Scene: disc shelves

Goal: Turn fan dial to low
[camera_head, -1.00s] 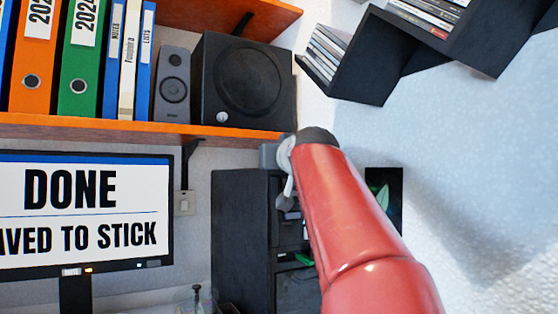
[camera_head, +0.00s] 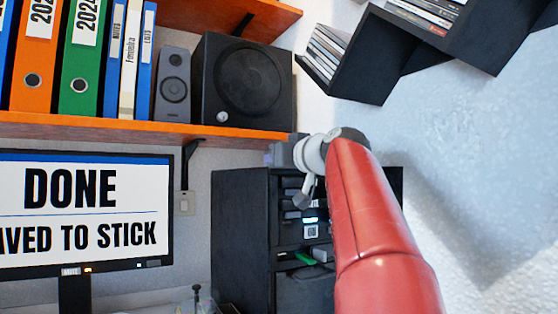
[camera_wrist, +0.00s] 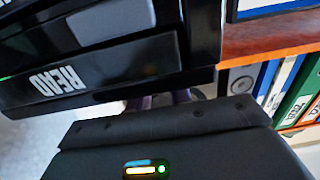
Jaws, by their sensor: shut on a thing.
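The black tower (camera_head: 240,230) stands under the orange shelf; in the wrist view its glossy front with a READ label (camera_wrist: 58,82) fills the upper left. My gripper (camera_head: 280,155) is at the tower's upper front, just under the shelf, at the end of my red arm. In the wrist view my gripper (camera_wrist: 165,98) shows mostly as its dark housing; its fingers are largely hidden behind that housing. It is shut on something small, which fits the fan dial. The dial itself is hidden, so its setting cannot be read.
The orange shelf (camera_head: 130,128) with a speaker (camera_head: 247,78) and binders (camera_head: 78,60) is close above my gripper. A monitor (camera_head: 80,215) stands left of the tower. Dark disc shelves (camera_head: 350,75) hang at the upper right. The wall right of my arm is clear.

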